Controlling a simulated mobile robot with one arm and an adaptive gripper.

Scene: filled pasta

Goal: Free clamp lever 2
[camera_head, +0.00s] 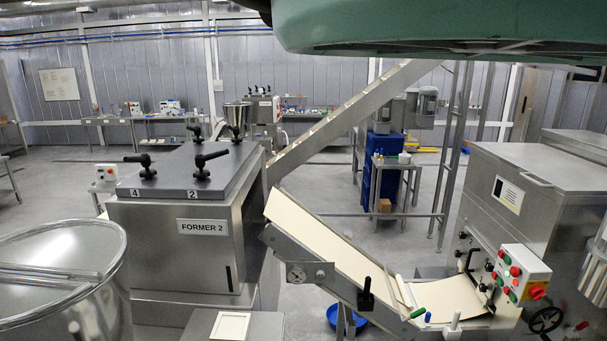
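The dark grey lid (168,182) lies on the steel box of the machine marked FORMER 2 (203,227), left of the picture's middle. Several black clamp levers stand on the lid. Clamp lever 2 (203,168) is at the lid's front right, behind the white number 2 (192,195). Its handle points to the right and slightly up. Clamp lever 4 (146,166) is at the front left by the number 4 (135,195), with its handle pointing left. Two more levers stand at the back; their numbers cannot be read. My gripper is not in view.
A round steel vessel (62,275) stands at the front left. A conveyor with a pale belt (313,230) runs down on the right of the former. A control box with buttons (522,275) stands at the right. My green arm part crosses the top right.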

